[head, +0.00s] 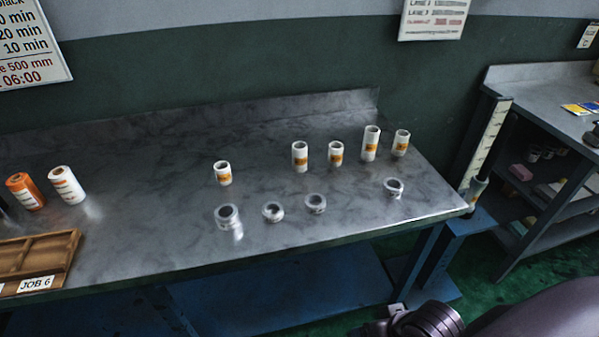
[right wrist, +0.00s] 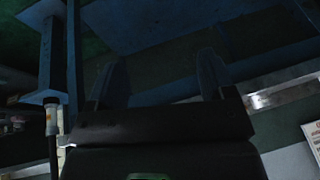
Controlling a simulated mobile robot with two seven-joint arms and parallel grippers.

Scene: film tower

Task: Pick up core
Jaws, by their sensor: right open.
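Several white cores with orange labels stand upright on the metal table (head: 140,215) in the head view: one at the middle (head: 223,173), others farther right, such as a short core (head: 335,153) and a tall core (head: 370,143). Which one the task means, I cannot tell. Several short white rings, such as the left one (head: 228,217) and the right one (head: 393,188), sit nearer the front edge. My right gripper (right wrist: 160,78) shows in the right wrist view with its two fingers apart and nothing between them, away from the cores. My left gripper is not in view.
A brown wooden tray (head: 70,240) labelled JOB 6 lies at the left front. An orange roll (head: 25,191) and a white roll (head: 66,185) stand behind it. A blue post with a pale scale (head: 487,140) stands beside the table's right end, before a shelf unit (head: 545,80).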

